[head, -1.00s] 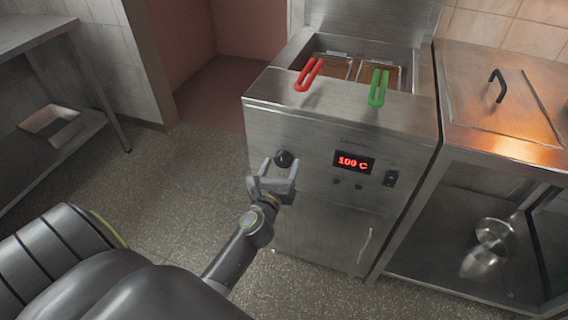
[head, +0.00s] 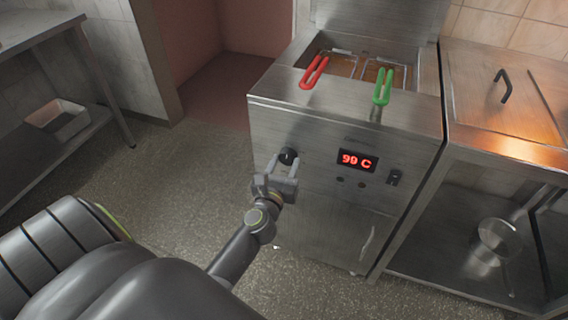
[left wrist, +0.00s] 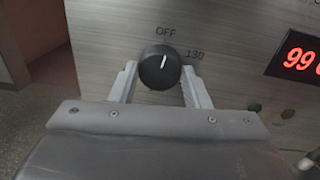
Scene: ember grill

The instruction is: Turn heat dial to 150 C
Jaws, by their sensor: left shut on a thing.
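The heat dial (head: 288,155) is a round black knob on the fryer's steel front, left of the red display. It shows larger in the left wrist view (left wrist: 160,69), its white pointer upright, close to OFF and tipped slightly right. A 130 mark sits to its upper right; other marks are hidden or not visible. The display (head: 357,160) reads 99 C. My left gripper (head: 283,166) is shut on the dial, one finger at each side of it. My right gripper is not in view.
The fryer's top has a red-handled basket (head: 314,72) and a green-handled basket (head: 382,87). A steel counter (head: 520,135) with a lid handle adjoins at right, a ladle-like pan below. A steel shelf (head: 40,35) stands at left. The floor between is clear.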

